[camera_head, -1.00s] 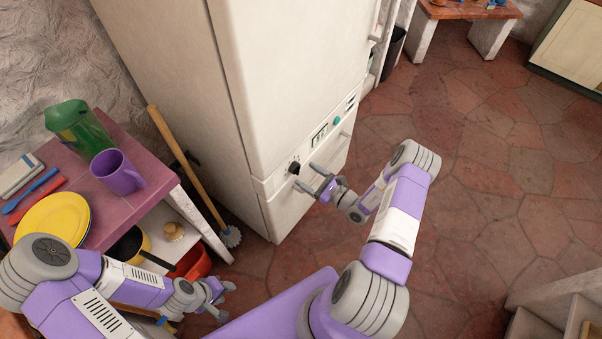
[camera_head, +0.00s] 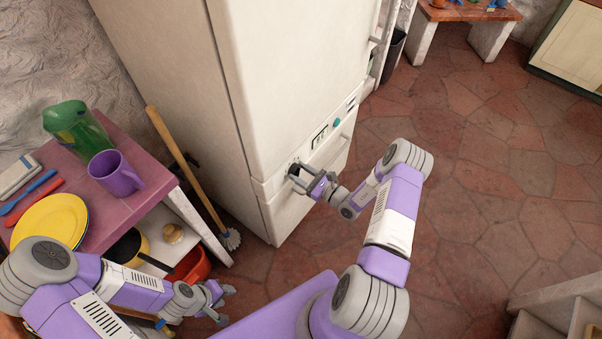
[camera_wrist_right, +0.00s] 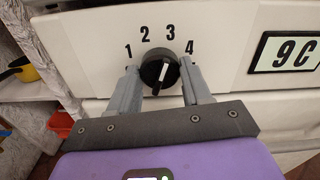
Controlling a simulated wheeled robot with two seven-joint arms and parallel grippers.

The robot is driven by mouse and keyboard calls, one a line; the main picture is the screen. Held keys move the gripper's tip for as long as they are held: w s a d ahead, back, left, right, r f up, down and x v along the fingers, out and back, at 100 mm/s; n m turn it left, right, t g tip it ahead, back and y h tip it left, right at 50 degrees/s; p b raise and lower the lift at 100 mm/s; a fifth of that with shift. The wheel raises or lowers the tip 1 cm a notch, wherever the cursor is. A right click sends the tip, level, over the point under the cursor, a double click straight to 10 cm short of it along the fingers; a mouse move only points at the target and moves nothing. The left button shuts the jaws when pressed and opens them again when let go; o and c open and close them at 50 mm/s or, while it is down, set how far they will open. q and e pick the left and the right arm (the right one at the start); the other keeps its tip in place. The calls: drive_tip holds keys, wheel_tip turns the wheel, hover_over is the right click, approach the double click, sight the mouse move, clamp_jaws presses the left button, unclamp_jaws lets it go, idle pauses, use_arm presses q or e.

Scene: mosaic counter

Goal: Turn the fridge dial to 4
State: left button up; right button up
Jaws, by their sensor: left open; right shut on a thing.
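The white fridge (camera_head: 290,80) stands in the middle of the head view. Its black dial (camera_wrist_right: 160,68) is on the lower front panel, under the printed numbers 1 to 4 (camera_wrist_right: 189,46). A pale line shows on the dial; I cannot tell for certain which number it marks. My right gripper (camera_wrist_right: 160,76) is shut on the dial, one finger on each side. In the head view, my right gripper (camera_head: 302,180) covers most of the dial. My left gripper (camera_head: 224,304) is open and empty at the lower left, away from the fridge.
A display (camera_wrist_right: 288,52) right of the dial reads 9 C. A purple-topped table (camera_head: 140,205) with a green jug (camera_head: 78,128), purple mug (camera_head: 116,173) and yellow plate (camera_head: 50,220) stands left. A broom (camera_head: 185,165) leans between table and fridge.

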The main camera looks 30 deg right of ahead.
drive_tip(key=shift+m, duration=0.3)
drive_tip(key=shift+m+p, duration=0.65)
drive_tip(key=shift+m, duration=2.95)
drive_tip(key=o, duration=1.1)
drive_tip(key=shift+c, duration=0.2)
drive_tip(key=p+v, duration=0.1)
drive_tip(key=v, duration=0.6)
drive_tip(key=shift+s+p, duration=0.35)
drive_tip(key=shift+p, duration=0.05)
